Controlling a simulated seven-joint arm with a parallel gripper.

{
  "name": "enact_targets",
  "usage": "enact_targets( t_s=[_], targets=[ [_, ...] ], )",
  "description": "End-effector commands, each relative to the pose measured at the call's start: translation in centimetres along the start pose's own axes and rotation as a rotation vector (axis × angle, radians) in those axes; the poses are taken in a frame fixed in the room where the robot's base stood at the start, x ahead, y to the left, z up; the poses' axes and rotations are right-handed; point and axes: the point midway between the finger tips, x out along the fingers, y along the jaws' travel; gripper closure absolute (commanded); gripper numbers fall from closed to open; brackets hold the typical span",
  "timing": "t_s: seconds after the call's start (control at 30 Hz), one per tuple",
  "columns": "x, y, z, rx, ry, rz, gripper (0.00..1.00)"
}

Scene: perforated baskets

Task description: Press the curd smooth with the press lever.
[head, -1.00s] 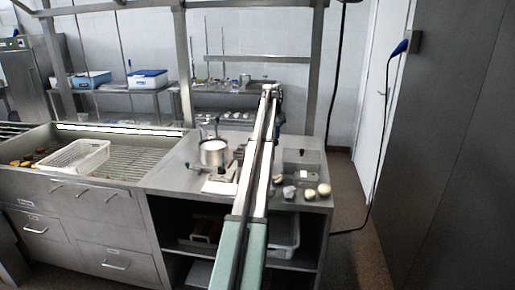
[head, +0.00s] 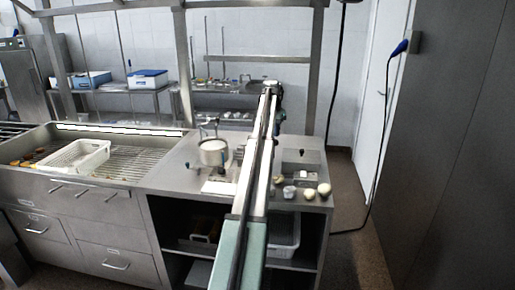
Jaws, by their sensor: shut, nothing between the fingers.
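A white-topped round vessel (head: 213,152), probably the curd mould, stands on the steel counter left of my arm. A thin metal upright with small arms (head: 209,128) rises behind it and may be the press with its lever; it is too small to be sure. A pale flat board or tray (head: 218,187) lies in front of the vessel. My arm runs from the bottom centre up over the counter and its far end bends down behind it. My gripper fingers are hidden behind the arm, so I cannot see whether they touch anything.
A white perforated basket (head: 75,157) sits in the grated sink at left. Several small round pieces (head: 309,194) lie at the counter's front right, near a grey box (head: 301,157). Blue-and-white boxes (head: 148,79) stand on a back table. A dark hose hangs at right.

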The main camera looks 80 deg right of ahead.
Motion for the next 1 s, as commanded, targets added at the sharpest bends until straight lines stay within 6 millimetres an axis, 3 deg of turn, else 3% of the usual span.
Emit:
enact_targets(
  t_s=[1.0],
  targets=[
    [2.4, 0.0, 0.5, 0.0, 0.0, 0.0, 1.0]
  ],
)
